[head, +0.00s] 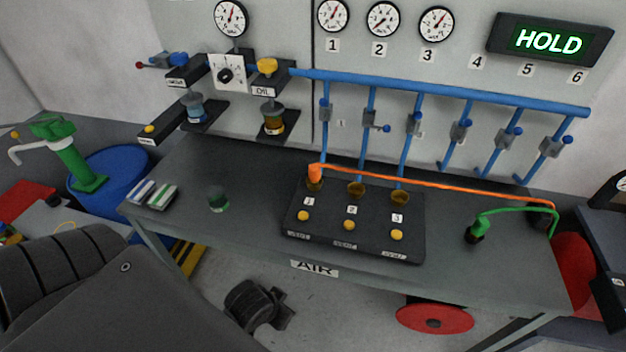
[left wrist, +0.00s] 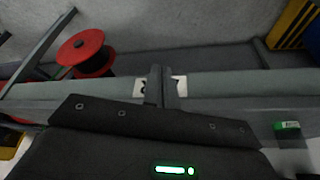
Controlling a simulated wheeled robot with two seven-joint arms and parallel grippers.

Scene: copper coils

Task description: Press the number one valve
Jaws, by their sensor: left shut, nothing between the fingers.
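A black sloped panel (head: 330,236) stands on the grey workbench, with three yellow buttons in a row. The number one button (head: 303,216) is the leftmost, below the label "1"; an orange fitting (head: 314,174) stands in the brass socket above it. In the left wrist view my left gripper (left wrist: 162,88) is shut and empty, in front of the bench's front edge and its white label. The panel's buttons do not show in that view, and the gripper looks apart from them. My right gripper is in neither view.
Blue pipes (head: 440,92) with several small valves run down the wall behind the panel. An orange hose (head: 430,180) crosses behind the sockets. A green cup (head: 218,199) stands left of the panel. A wall display (head: 548,40) reads HOLD. The bench front left of the panel is clear.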

